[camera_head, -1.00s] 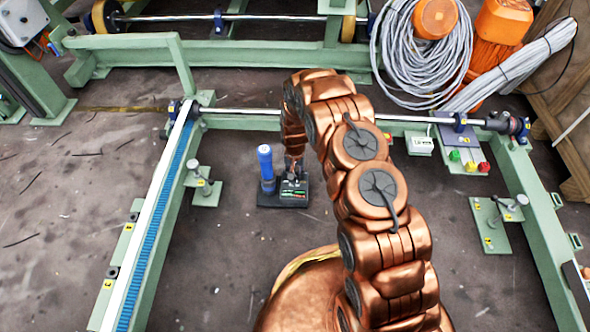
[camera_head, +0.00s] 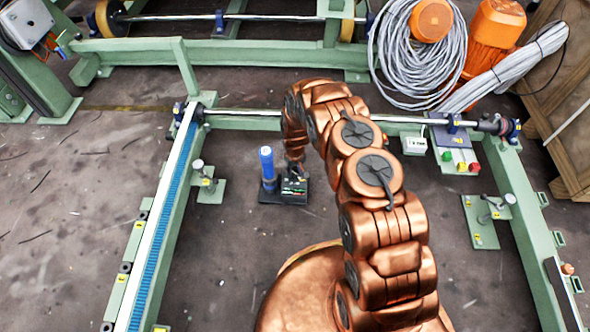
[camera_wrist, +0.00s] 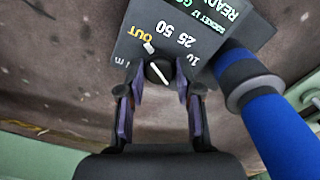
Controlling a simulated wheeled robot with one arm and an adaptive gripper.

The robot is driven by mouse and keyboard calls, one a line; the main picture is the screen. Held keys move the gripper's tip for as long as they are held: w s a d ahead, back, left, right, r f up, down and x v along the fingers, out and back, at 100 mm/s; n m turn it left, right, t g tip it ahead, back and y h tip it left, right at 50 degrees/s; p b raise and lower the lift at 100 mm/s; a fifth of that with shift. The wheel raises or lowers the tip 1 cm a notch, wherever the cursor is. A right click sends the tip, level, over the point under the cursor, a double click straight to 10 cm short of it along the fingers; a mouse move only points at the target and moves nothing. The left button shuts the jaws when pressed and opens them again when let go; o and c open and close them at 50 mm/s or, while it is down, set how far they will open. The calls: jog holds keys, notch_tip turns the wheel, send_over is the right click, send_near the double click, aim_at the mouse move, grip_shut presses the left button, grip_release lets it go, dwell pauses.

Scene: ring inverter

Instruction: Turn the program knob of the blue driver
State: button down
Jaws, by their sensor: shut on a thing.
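The driver (camera_head: 291,191) is a dark box with a blue upright cylinder (camera_head: 267,165) at its left, standing on the floor in the head view. In the wrist view its dark panel (camera_wrist: 145,42) appears upside down, with the marks 10, 25, 50, a yellow OUT and green READY text. The round black program knob (camera_wrist: 158,73) carries a white pointer line. My gripper (camera_wrist: 162,85) has its two fingertips on either side of the knob and is shut on it. In the head view my gripper (camera_head: 295,172) is over the box, and the knob is too small to make out.
The blue cylinder (camera_wrist: 275,125) lies close to the right of my fingers in the wrist view. A green frame with a blue-toothed rail (camera_head: 160,220) is at left, and a steel shaft (camera_head: 250,112) runs behind.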

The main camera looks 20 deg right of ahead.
jog(key=shift+w, duration=0.1)
jog(key=c, duration=0.8)
grip_release()
jog(key=shift+r, duration=0.15)
jog(key=shift+r, duration=5.85)
jog(key=shift+r, duration=0.15)
notch_tip(320, 180, up, 14)
jog(key=p, duration=0.5)
send_over(295, 173)
jog(key=s, duration=0.2)
jog(key=s+r+p, duration=0.4)
jog(key=r, duration=0.7)
jog(key=s+d+r+m+p, duration=0.1)
jog(key=s+r+p, duration=0.35)
jog(key=r, duration=0.65)
jog(key=s+r+p, duration=0.4)
jog(key=r, duration=0.7)
jog(key=shift+m+g, duration=0.7)
jog(key=shift+g, duration=0.2)
jog(key=s+r+p, duration=0.6)
jog(key=s+r, duration=0.3)
jog(key=s+r+p, duration=0.6)
jog(key=s+r, duration=0.4)
jog(key=s+r+p, duration=0.5)
jog(key=s+r, duration=0.4)
jog(key=r, duration=0.1)
jog(key=shift+s+a+r+p, duration=0.15)
jog(key=shift+s+a+p, duration=0.1)
jog(key=shift+p, duration=0.15)
